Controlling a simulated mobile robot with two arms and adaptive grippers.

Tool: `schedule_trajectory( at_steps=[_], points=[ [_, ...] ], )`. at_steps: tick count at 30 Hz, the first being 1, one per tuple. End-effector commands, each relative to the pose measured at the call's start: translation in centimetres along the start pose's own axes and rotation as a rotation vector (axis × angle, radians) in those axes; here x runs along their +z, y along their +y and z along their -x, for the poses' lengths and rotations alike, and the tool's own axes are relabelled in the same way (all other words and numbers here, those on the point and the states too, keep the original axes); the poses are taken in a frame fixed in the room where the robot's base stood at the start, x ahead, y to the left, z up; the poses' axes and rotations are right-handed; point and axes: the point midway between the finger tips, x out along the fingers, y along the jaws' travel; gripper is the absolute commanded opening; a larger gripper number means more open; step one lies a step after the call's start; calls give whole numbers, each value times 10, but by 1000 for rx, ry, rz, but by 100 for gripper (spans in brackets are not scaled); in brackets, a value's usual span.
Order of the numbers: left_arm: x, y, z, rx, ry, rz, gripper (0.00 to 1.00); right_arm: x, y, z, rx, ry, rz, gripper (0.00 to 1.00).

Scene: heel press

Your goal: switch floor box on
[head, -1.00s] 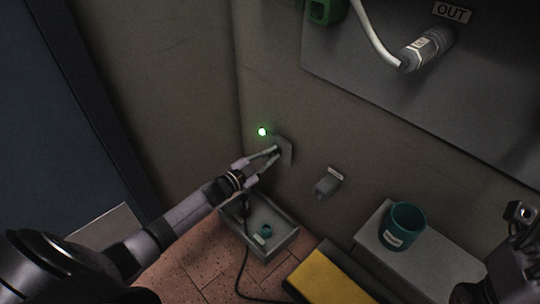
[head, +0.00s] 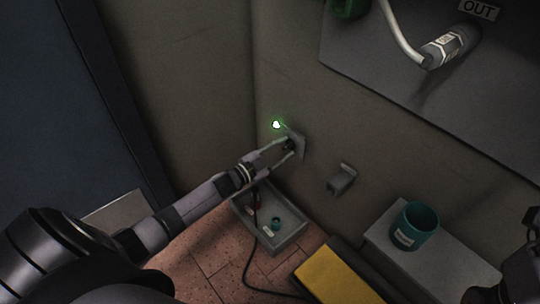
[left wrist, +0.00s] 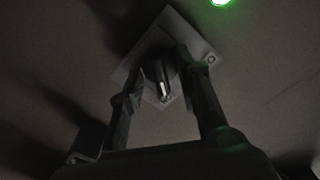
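A square plate (head: 299,145) is on the wall, with a small dark knob (left wrist: 160,78) bearing a white mark. A lit green lamp (head: 276,125) is just above the plate; it also shows in the left wrist view (left wrist: 221,1). My left gripper (head: 289,147) is at the plate. Its fingers are apart, one on each side of the knob, and I see gaps between them and the knob in the left wrist view. A dark part of my right arm is at the right edge; its fingers cannot be made out.
A grey tray (head: 294,240) with small items and a dark cable stands on the tiled floor. A yellow pad (head: 335,277) lies right of it. A teal cup (head: 414,226) stands on a grey ledge (head: 452,262). A small grey wall fitting (head: 341,179) is right of the plate.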

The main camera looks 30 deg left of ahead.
Motion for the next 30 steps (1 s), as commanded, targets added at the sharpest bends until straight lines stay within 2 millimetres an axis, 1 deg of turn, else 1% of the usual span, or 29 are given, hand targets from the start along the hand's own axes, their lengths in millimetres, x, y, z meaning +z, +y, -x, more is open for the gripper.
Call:
schedule_trajectory(
  at_steps=[5,12,16,18,22,30],
  points=[
    [1,2,30,3,-3,-1,31,1,0,1,1,-3,-1,47],
    [1,2,77,3,-3,0,31,1,0,1,2,-5,-1,47],
    [0,1,96,2,-2,1,31,1,0,1,2,-5,-1,47],
    [1,1,104,2,-2,0,31,1,0,1,2,-5,-1,47],
    [0,0,112,1,0,-1,31,1,0,1,2,-5,-1,47],
    [0,0,113,1,1,-1,31,1,0,1,2,-6,-1,47]
  ],
)
